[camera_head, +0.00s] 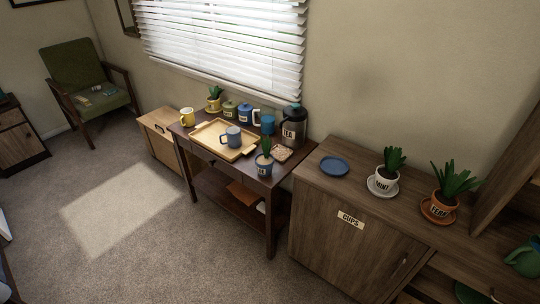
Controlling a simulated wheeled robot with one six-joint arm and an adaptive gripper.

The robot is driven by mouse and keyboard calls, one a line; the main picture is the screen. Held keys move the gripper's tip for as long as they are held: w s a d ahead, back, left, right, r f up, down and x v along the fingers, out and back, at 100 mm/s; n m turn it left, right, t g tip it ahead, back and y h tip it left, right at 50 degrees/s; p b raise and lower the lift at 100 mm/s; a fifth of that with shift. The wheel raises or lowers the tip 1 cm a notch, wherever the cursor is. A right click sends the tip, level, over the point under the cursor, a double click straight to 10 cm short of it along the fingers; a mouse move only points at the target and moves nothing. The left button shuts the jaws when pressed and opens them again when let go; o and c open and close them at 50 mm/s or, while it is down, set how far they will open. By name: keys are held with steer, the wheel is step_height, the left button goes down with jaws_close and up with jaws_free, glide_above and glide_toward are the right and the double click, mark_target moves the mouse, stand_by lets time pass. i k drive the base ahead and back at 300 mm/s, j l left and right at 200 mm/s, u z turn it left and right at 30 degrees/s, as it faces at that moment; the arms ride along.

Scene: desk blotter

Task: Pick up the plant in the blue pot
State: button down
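The plant in the blue pot (264,166) stands upright at the front right corner of the dark side table (262,196). Its green leaves rise above the rim, and the pot has a pale label too small to read. My gripper is not in view.
Close by are a yellow tray (206,139) with a blue-grey mug (232,137), a tan coaster (282,153) and a dark tea pitcher (293,124). The cabinet (345,210) at right holds a blue saucer (334,166), a white-potted plant (387,179) and a terracotta-potted plant (443,205). Carpet in front is clear.

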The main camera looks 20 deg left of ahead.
mark_target(264, 161)
steer(key=i+j, duration=0.2)
steer(key=j, duration=0.15)
steer(key=i+j+z, duration=0.1)
steer(key=j, duration=0.2)
steer(key=i+j+z, duration=0.1)
steer(key=i+j, duration=0.3)
steer(key=j, duration=0.35)
steer(key=i+j+z, duration=0.1)
steer(key=j, duration=0.25)
steer(key=i+j, duration=0.2)
steer(key=j, duration=0.15)
steer(key=i+j+z, duration=0.1)
steer(key=j, duration=0.3)
steer(key=i+j, duration=0.2)
steer(key=j, duration=0.2)
steer(key=l+z, duration=0.05)
